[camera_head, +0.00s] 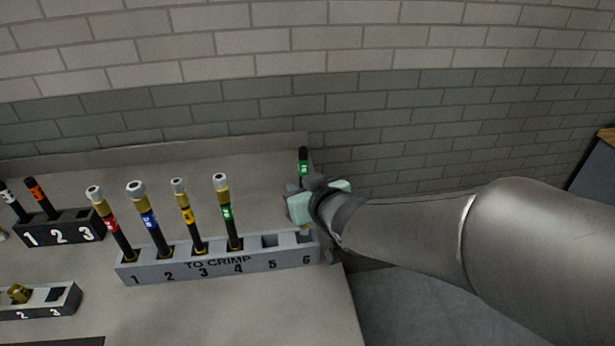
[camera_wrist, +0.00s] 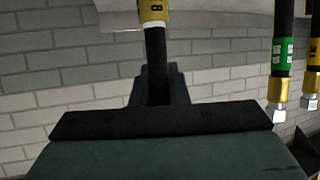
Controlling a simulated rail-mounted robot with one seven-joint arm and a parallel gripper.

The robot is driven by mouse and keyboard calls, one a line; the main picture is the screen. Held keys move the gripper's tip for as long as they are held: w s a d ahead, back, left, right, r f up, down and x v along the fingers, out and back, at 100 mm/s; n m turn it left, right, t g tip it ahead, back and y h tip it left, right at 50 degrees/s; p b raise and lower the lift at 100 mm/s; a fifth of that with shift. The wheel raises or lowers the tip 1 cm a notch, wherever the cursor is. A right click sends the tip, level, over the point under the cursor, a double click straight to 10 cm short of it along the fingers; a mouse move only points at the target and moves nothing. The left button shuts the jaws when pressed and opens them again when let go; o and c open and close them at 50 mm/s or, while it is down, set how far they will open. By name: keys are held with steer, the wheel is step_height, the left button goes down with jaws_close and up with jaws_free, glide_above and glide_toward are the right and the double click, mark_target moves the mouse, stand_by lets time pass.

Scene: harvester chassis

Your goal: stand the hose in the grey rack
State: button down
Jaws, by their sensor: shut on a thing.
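The hose (camera_head: 303,161) is black with a green band near its top and stands roughly upright in my gripper (camera_head: 306,190). In the wrist view the hose (camera_wrist: 155,50) shows a yellow band and a white part at the frame's top edge. My gripper is shut on it, above and behind the right end of the grey rack (camera_head: 190,270). The rack is marked TO CRIMP, with slots 1 to 6. Slots 1 to 4 hold hoses; slots 5 and 6 look empty.
A brick wall (camera_head: 420,110) rises behind the bench.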

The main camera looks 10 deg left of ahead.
steer(key=shift+f, duration=0.1)
step_height(320, 180, down, 7)
steer(key=b, duration=0.7)
stand_by(1.4)
steer(key=shift+f, duration=0.1)
steer(key=c, duration=1.3)
jaws_free()
steer(key=b+v, duration=0.2)
steer(key=v, duration=1.5)
steer(key=shift+s+d, duration=0.1)
steer(key=shift+s, duration=0.1)
